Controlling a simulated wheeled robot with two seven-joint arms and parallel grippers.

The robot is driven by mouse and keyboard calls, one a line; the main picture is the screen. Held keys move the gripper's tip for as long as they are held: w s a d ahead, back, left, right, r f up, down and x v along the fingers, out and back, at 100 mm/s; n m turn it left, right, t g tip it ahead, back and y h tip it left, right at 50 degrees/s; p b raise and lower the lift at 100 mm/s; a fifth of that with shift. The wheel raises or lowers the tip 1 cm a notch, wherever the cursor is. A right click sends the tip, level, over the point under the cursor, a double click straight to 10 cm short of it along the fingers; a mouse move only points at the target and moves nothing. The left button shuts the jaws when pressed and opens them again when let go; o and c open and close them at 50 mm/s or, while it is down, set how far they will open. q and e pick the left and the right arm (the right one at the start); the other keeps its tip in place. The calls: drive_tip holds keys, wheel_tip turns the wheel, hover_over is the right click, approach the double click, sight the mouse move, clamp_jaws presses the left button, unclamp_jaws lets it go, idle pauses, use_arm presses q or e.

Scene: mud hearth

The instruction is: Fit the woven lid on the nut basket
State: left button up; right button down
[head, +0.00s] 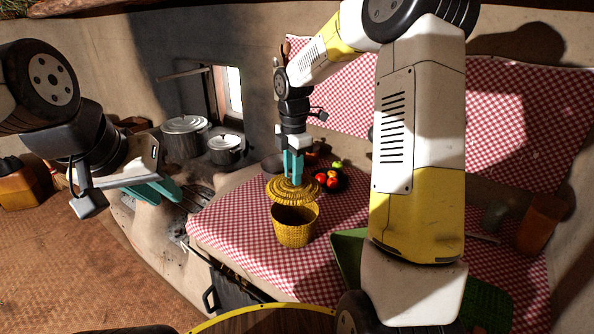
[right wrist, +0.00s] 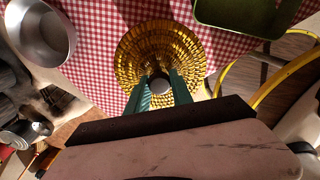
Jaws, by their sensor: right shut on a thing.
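The nut basket (head: 295,228) is a yellow woven basket standing upright on the checked cloth in the head view. The woven lid (head: 291,193) is a round, golden, slightly domed piece just above the basket's mouth. A dark gap shows below it at the front, and I cannot tell whether its back edge touches the rim. My right gripper (head: 293,178) comes down from above and is shut on the lid's knob. The right wrist view shows the lid (right wrist: 133,62) between the green fingers (right wrist: 158,90), hiding the basket. My left gripper (head: 165,190) is open and empty at the left, away from the basket.
A dark bowl with red and green fruit (head: 328,181) stands just behind the basket. A green tray (head: 347,252) lies to the right. Metal pots (head: 185,138) stand on the hearth at back left. The checked cloth (head: 235,220) left of the basket is clear.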

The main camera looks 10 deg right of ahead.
drive_tip(key=shift+s+d+f, duration=0.1)
drive_tip(key=shift+s+f, duration=0.05)
drive_tip(key=shift+f, duration=2.95)
drive_tip(key=shift+f, duration=0.65)
drive_tip(key=c, duration=0.6)
unclamp_jaws()
drive_tip(key=shift+r, duration=3.55)
drive_tip(key=shift+s, duration=0.1)
